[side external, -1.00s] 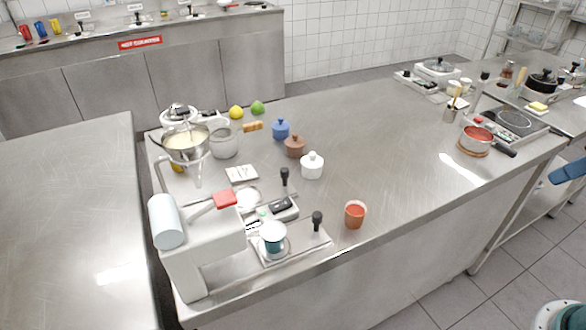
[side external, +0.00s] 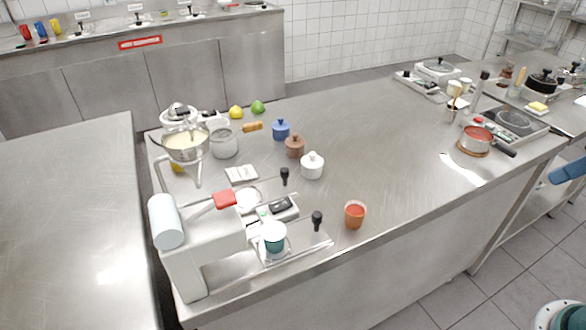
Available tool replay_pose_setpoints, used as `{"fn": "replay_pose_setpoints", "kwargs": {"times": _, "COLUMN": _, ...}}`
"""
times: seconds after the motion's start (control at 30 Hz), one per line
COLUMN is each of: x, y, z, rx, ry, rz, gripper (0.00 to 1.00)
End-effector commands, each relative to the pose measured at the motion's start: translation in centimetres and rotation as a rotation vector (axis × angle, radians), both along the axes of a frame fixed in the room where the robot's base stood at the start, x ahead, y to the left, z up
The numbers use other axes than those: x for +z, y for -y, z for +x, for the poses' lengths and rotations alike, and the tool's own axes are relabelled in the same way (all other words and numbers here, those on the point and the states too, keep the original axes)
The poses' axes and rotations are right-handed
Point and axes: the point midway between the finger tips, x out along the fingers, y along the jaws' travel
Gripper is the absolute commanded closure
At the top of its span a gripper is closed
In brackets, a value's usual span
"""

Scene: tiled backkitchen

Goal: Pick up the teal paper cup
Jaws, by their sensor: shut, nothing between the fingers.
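The teal paper cup (side external: 274,245) stands near the front left of the steel counter, on a low metal tray (side external: 300,248). Its top looks white and its side teal. My pale arm reaches in from the left. My gripper (side external: 253,231) is small and partly hidden at the end of it, close to the cup's left side. It is shut with nothing held. I cannot tell whether it touches the cup.
An orange cup (side external: 355,215) stands right of the tray. Black-knobbed posts (side external: 317,220) and a dark-faced device (side external: 284,208) are close to the teal cup. A red-handled utensil (side external: 225,199) lies behind my arm. White (side external: 312,166), brown and blue pots stand farther back. The counter's middle right is clear.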

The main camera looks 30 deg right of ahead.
Motion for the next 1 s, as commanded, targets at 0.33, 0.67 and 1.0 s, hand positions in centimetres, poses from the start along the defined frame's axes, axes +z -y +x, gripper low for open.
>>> {"fn": "replay_pose_setpoints", "kwargs": {"times": 0.33, "x": 0.0, "y": 0.0, "z": 0.0, "rx": 0.000, "ry": 0.000, "rz": 0.000, "gripper": 0.43}}
{"fn": "replay_pose_setpoints", "kwargs": {"times": 0.67, "x": 0.0, "y": 0.0, "z": 0.0, "rx": 0.002, "ry": 0.000, "rz": -0.001, "gripper": 0.36}}
{"fn": "replay_pose_setpoints", "kwargs": {"times": 1.0, "x": 1.3, "y": -1.5, "z": 2.5, "rx": 0.125, "ry": -0.027, "rz": -0.019, "gripper": 0.36}}
